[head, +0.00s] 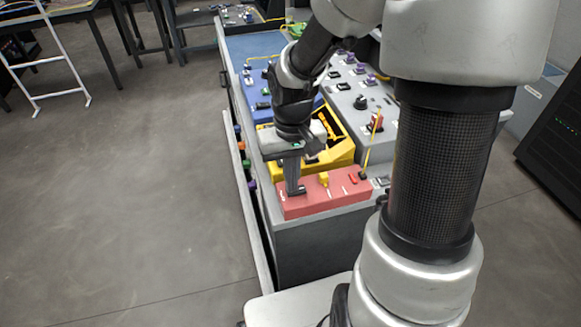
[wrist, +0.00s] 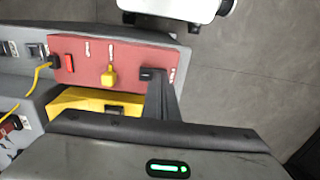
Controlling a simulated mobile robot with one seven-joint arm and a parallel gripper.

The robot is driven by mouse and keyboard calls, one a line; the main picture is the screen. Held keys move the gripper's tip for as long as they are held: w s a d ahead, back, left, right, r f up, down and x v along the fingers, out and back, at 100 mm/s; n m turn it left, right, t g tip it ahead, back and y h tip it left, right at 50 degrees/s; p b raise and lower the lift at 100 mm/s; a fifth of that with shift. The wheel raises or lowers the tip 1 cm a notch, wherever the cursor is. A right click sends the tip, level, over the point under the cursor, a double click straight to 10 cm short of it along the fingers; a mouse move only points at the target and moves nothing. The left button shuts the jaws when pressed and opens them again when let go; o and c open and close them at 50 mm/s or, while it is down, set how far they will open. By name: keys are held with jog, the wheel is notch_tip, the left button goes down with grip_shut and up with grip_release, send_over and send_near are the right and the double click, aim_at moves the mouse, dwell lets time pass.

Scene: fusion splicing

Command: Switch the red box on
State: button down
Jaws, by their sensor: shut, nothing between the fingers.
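The red box (head: 325,200) sits at the near end of the grey bench in the head view, and it also shows in the wrist view (wrist: 85,50). A yellow knob (wrist: 110,75) stands on its top, with a small red part (wrist: 42,68) toward the other end. My gripper (head: 294,190) is shut and empty, pointing down at the box's left end in the head view. In the wrist view its fingers (wrist: 157,88) reach a dark part at that end of the box, probably a switch. The fingers partly cover it; I cannot tell whether they touch it or its position.
A grey panel (head: 350,100) with knobs and a blue box (head: 254,95) lie farther along the bench. A yellow cable (head: 368,155) rises by the red box's right end. Open floor (head: 130,190) lies left.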

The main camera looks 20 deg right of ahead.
jog(key=shift+f, duration=0.3)
jog(key=shift+a+f, duration=0.1)
jog(key=shift+f, duration=0.1)
jog(key=shift+s+d, duration=0.1)
jog(key=shift+d, duration=0.1)
jog(key=shift+d+r+p, duration=0.2)
jog(key=shift+d+p, duration=0.1)
jog(key=shift+d, duration=0.35)
